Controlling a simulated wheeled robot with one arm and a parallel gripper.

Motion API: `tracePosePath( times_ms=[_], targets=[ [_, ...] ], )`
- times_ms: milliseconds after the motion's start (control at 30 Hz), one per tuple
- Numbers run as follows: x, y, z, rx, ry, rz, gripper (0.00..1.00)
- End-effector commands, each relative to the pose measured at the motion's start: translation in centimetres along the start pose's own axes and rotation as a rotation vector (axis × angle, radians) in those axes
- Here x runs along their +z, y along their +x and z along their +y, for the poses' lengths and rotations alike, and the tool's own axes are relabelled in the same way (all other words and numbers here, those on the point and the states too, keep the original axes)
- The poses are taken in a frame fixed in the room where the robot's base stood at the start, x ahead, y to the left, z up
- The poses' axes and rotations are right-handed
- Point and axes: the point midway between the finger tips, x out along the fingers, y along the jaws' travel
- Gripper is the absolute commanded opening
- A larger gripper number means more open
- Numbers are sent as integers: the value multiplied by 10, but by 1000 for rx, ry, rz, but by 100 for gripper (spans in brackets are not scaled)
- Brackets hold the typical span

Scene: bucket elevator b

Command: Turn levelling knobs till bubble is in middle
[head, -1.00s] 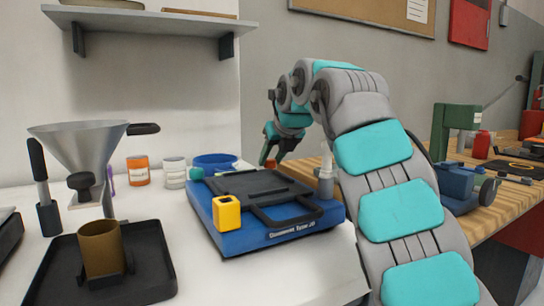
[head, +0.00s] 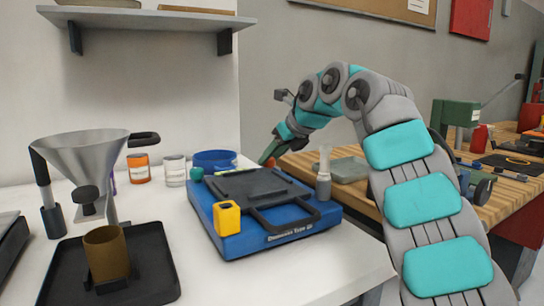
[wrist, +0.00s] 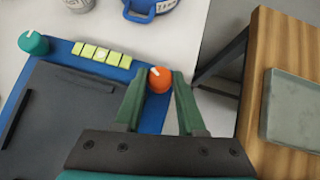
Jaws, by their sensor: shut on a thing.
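The blue levelling device (head: 292,238) with a dark top plate stands on the white bench. In the wrist view, a teal knob (wrist: 34,43) is at its far left corner and an orange-red knob (wrist: 160,80) at its far right corner. In the head view my gripper (head: 268,158) reaches down at the device's back corner. The teal knob also shows there (head: 196,174).
A yellow block (head: 227,218) is at the device's front left. A pale bottle (head: 324,172) stands at its right. A funnel stand (head: 80,155) is left. A wooden bench (head: 365,199) with a grey tray (wrist: 292,112) is right.

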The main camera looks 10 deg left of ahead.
Motion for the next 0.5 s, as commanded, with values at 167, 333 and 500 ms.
tracePosePath(
  times_ms=[167,333,500],
  targets=[
    [1,2,2,33,-30,-5,0],
    [1,1,1,36,-36,-4,0],
    [1,1,1,35,-35,-3,0]
  ],
)
